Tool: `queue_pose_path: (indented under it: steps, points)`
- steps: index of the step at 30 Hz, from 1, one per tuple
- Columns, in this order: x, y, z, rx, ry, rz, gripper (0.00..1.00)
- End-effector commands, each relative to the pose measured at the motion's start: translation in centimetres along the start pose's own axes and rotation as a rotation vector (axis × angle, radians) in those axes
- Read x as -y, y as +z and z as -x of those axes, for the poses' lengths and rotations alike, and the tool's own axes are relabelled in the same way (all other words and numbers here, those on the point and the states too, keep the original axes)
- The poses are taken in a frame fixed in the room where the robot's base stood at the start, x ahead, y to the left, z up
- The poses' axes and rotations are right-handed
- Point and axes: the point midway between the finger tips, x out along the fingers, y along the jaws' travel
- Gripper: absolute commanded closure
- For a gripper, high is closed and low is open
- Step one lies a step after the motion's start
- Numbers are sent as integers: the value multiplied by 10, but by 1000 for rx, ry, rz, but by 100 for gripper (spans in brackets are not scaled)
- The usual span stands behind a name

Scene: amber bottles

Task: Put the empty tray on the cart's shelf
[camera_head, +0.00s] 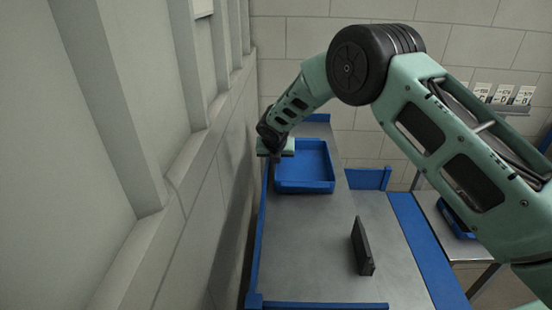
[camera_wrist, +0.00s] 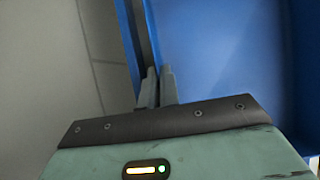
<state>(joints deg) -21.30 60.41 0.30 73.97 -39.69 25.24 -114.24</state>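The empty blue tray (camera_head: 305,186) lies on the grey metal worktop near its far left end; its inside is bare. My gripper (camera_head: 275,157) is at the tray's left wall, reaching down from above. In the wrist view, my gripper's two fingers (camera_wrist: 158,88) are close together on the tray's wall, with the tray's blue inside (camera_wrist: 215,50) to the right. The fingertips' contact is partly hidden. The cart cannot be made out for certain; a lower metal surface (camera_head: 437,217) at the right is partly hidden by my arm.
A dark upright plate-like object (camera_head: 361,247) stands on the worktop (camera_head: 310,245) nearer to me. Blue rails edge the worktop, and a wall (camera_head: 215,200) runs close along its left. Another blue container (camera_head: 456,222) sits on the lower right surface. Labels (camera_head: 503,94) are on the back wall.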

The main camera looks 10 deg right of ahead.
Motion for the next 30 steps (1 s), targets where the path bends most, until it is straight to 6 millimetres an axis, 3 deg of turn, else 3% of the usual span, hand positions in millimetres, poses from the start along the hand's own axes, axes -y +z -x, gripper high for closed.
queue_pose_path:
  steps: [5, 8, 22, 26, 30]
  points:
    - [0, -2, -3, 1, 0, 0, 100]
    - [0, -1, -3, 1, 0, 0, 72]
    - [-2, -1, 3, 1, 4, 0, 71]
    - [-2, -2, 18, 2, 5, -1, 71]
    - [-3, -1, 47, 4, 7, -1, 71]
